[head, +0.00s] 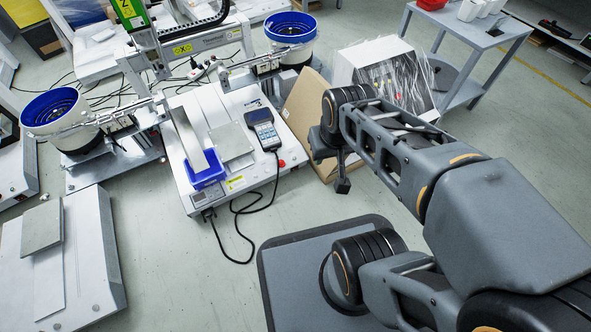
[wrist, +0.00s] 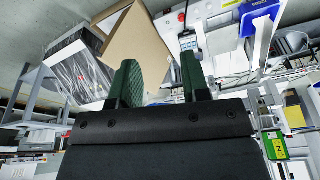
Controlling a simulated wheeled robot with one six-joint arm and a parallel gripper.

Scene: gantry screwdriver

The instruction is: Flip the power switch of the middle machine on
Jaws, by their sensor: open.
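The middle machine (head: 214,150) is a white gantry screwdriver station left of centre in the head view, with a handheld pendant (head: 262,130) and a blue tray (head: 205,171) on its base. A red button (head: 281,163) sits at its front right corner. I cannot make out the power switch. My gripper (wrist: 155,68) shows two green fingers standing apart in the wrist view, with nothing held between them. In the head view my arm's end is right of the machine, apart from it. The wrist view looks upside down and shows the machine's pendant (wrist: 188,42) beyond the fingers.
A brown cardboard panel (head: 305,119) and a plastic-wrapped box (head: 383,73) stand right of the machine, close to my arm. A black cable (head: 238,223) hangs to the floor in front. Another white machine base (head: 88,262) is at the left. Bare floor lies between them.

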